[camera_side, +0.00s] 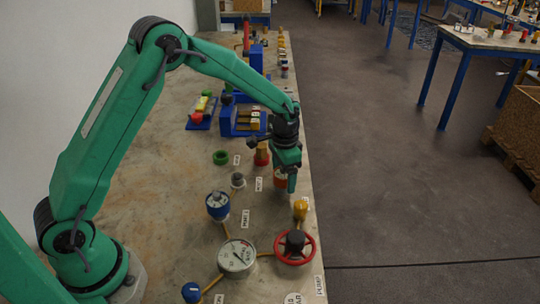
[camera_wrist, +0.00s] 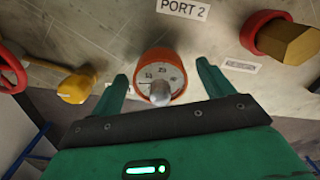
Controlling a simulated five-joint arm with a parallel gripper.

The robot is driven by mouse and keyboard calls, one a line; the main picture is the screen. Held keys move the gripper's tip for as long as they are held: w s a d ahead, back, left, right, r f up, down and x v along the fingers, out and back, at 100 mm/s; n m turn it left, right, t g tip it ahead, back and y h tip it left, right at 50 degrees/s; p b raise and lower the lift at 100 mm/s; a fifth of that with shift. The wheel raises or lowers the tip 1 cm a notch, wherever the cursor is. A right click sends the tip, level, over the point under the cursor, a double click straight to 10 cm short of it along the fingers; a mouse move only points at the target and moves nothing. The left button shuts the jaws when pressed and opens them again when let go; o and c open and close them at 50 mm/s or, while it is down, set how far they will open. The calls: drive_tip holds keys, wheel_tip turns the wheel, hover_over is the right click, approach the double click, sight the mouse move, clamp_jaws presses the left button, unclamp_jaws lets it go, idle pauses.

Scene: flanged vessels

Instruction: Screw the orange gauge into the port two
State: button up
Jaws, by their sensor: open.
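The orange gauge (camera_wrist: 143,60) has a round white dial and a pale rounded knob at its middle; in the wrist view it lies between the fingers of my gripper (camera_wrist: 161,72). The fingers are open, with a gap on each side of it. In the side view my gripper (camera_side: 290,180) points down near the table's right edge, and the orange gauge (camera_side: 280,182) is partly hidden by it. The "PORT 2" label (camera_wrist: 183,8) is at the top of the wrist view. In the side view a grey fitting (camera_side: 238,180), apparently port two, stands left of a label (camera_side: 259,184).
A red-collared brass hex part (camera_wrist: 290,40) lies close right of my gripper in the wrist view. A yellow fitting (camera_side: 300,209), a red handwheel (camera_side: 295,247), a white dial gauge (camera_side: 236,257) and a blue gauge (camera_side: 218,206) stand nearer the camera. A green ring (camera_side: 221,157) lies left.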

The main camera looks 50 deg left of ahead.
drive_tip(key=shift+c, duration=0.2)
drive_tip(key=c, duration=1.2)
drive_tip(key=shift+r, duration=0.15)
drive_tip(key=shift+r, duration=0.8)
wheel_tip(320, 180, up, 2)
drive_tip(key=shift+r, duration=0.2)
drive_tip(key=s+d+r, duration=0.6)
drive_tip(key=d, duration=0.3)
drive_tip(key=shift+s+d+r, duration=0.25)
drive_tip(key=shift+s+r, duration=0.15)
